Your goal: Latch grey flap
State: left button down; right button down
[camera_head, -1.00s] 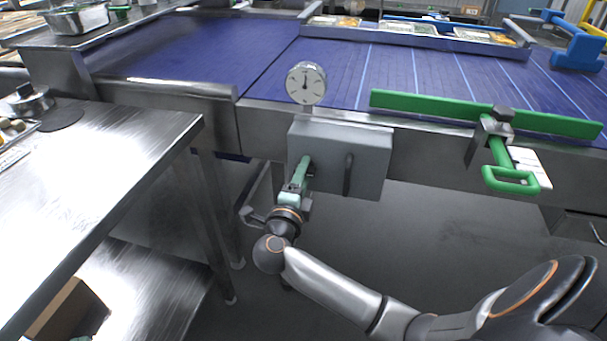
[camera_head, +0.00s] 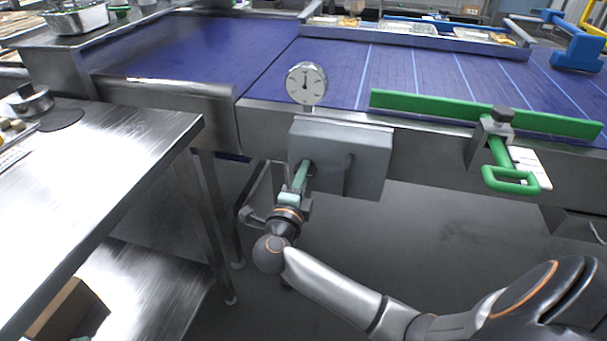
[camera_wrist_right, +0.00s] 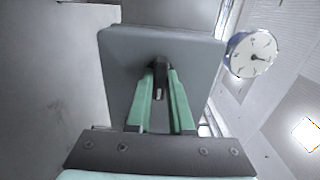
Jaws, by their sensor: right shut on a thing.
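The grey flap (camera_head: 368,165) is a box-like grey panel on the front side of the conveyor, below a round dial gauge (camera_head: 306,83). My right gripper (camera_head: 302,172), with pale green fingers, is at the left part of the flap's face. In the right wrist view the flap (camera_wrist_right: 190,50) fills the upper middle, and my right gripper (camera_wrist_right: 160,80) is shut on a small dark knob or latch (camera_wrist_right: 159,63) at the flap's face. The fingers partly hide that piece. Whether the flap is latched cannot be told. My left gripper is not in view.
A steel table (camera_head: 90,170) stands at the left. A green guide rail (camera_head: 430,104) with a green-handled clamp (camera_head: 510,180) is on the conveyor's right. Food trays (camera_head: 410,29) lie at the back of the blue belt (camera_head: 330,65). The floor below the flap is open.

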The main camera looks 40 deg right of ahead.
jog(key=m+b, duration=0.1)
jog(key=m, duration=0.2)
jog(key=shift+b, duration=0.4)
